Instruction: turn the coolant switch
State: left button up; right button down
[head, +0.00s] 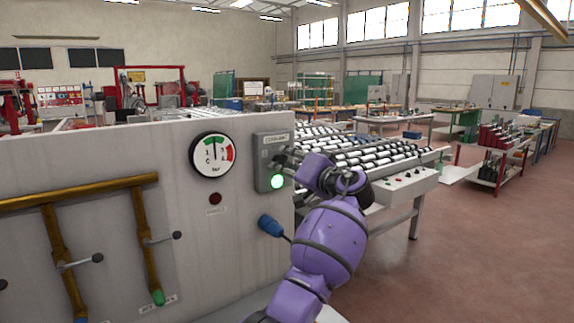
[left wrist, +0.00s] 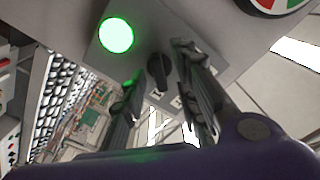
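The coolant switch box (head: 264,150) is a grey-green box with a label reading coolant on the machine's panel. Its lit green lamp (head: 277,181) also shows in the left wrist view (left wrist: 116,35). The dark switch knob (left wrist: 159,72) stands out from the box face in the left wrist view; in the head view my gripper largely hides it. My left gripper (head: 291,160) is at the box from the right. In the left wrist view its fingers (left wrist: 160,85) are apart, one on each side of the knob, with gaps visible. My right gripper is not in view.
A pressure gauge (head: 213,155) and dark red lamp (head: 215,199) sit left of the box. A blue-ended lever (head: 270,225) sticks out below it, close to my left arm. Brass pipes (head: 75,194) with valve levers run at left. A roller table (head: 385,160) stands behind.

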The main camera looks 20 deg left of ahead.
pick_arm(q)
jog(key=v, duration=1.2)
jog(key=shift+s+f, duration=0.1)
